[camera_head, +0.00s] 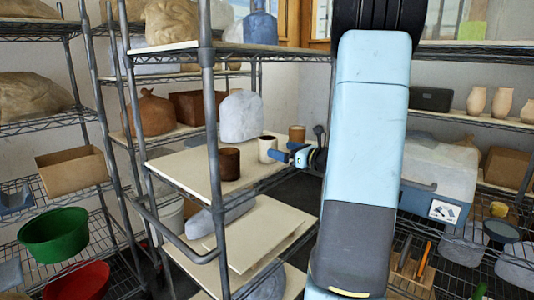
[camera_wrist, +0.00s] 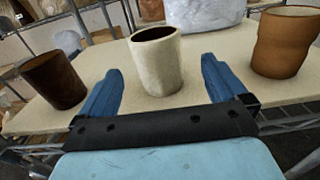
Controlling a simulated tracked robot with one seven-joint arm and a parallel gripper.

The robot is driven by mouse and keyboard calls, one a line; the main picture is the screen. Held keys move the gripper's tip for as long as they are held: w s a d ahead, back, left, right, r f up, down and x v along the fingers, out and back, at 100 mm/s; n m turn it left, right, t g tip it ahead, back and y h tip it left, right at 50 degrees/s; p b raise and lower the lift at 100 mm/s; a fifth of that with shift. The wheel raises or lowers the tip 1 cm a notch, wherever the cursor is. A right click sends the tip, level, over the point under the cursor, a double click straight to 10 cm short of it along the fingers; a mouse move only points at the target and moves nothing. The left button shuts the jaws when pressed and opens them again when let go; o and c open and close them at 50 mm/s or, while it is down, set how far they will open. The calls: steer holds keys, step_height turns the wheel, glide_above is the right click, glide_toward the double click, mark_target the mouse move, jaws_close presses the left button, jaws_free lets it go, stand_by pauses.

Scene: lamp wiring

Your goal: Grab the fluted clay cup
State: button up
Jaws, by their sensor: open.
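Three cups stand upright on a cream shelf board (camera_wrist: 205,108). A pale cream cup (camera_wrist: 155,62) with a slightly faceted wall is in the middle; it also shows in the head view (camera_head: 267,151). A dark brown cup (camera_wrist: 55,80) is on the left, and an orange-brown cup (camera_wrist: 284,42) with wavy sides is on the right. I cannot tell surely which one is the fluted clay cup. My gripper (camera_wrist: 161,70) is open, its blue fingers apart on either side of the cream cup in the wrist view. Contact with it is not visible.
A grey-white rounded block (camera_head: 241,117) stands behind the cups. A grey rack post (camera_head: 209,110) rises at the board's front corner. My arm hides part of the head view's right side. Bare board lies left of the dark brown cup.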

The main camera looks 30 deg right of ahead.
mark_target(264, 143)
steer(key=shift+r+x, duration=0.15)
steer(key=shift+x, duration=2.1)
steer(key=shift+r+x, duration=0.1)
steer(key=shift+x, duration=2.2)
steer(key=shift+a, duration=0.15)
steer(key=c, duration=1.2)
